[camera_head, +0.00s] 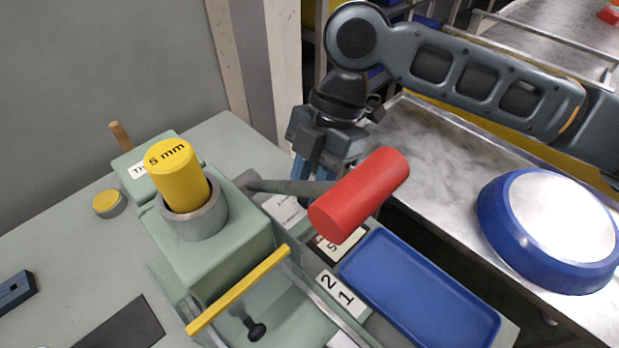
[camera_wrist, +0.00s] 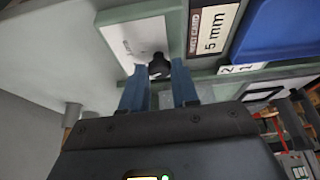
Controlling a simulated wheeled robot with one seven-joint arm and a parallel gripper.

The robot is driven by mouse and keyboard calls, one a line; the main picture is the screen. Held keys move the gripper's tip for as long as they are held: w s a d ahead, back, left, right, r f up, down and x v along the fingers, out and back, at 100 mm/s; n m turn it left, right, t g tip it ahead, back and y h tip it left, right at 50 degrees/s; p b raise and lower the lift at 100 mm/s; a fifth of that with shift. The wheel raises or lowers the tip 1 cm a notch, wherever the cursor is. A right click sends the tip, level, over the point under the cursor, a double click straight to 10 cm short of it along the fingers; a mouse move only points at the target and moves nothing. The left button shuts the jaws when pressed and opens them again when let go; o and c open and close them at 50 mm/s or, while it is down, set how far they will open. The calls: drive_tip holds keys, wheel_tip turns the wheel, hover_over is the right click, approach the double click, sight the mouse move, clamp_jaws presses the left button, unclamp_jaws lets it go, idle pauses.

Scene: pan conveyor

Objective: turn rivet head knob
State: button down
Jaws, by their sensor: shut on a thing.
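My gripper (camera_head: 316,168) points down beside the green machine, behind the grey lever with the red handle. In the wrist view its blue fingers (camera_wrist: 160,80) are closed around the small black rivet head knob (camera_wrist: 159,66) on a pale panel. A label plate (camera_wrist: 213,30) beside the knob reads 5 mm. Part of this plate (camera_head: 328,250) also shows below the red handle in the head view. The knob itself is hidden there.
The red handle (camera_head: 358,195) stands close in front of my gripper. A blue tray (camera_head: 420,290), a yellow bar (camera_head: 238,290) and a yellow 5 mm cylinder (camera_head: 178,178) are nearby. A blue pan (camera_head: 545,230) lies upside down on the metal conveyor at right.

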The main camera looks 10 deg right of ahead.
drive_tip(key=m+t+p, duration=0.1)
drive_tip(key=m, duration=0.1)
drive_tip(key=m+y+p, duration=0.1)
drive_tip(key=m, duration=0.2)
drive_tip(key=shift+s+r+t, duration=0.1)
drive_tip(key=shift+s+t, duration=0.1)
drive_tip(key=shift+t, duration=0.2)
drive_tip(key=m+t, duration=0.1)
drive_tip(key=m, duration=0.2)
drive_tip(key=m+t+p, duration=0.1)
drive_tip(key=m, duration=0.1)
drive_tip(key=shift+s+d+m, duration=0.1)
drive_tip(key=shift+s+m, duration=0.05)
drive_tip(key=shift+m, duration=0.25)
drive_tip(key=c, duration=0.9)
unclamp_jaws()
drive_tip(key=shift+o, duration=0.2)
drive_tip(key=v, duration=0.7)
drive_tip(key=shift+s+r, duration=0.2)
drive_tip(key=shift+r, duration=0.1)
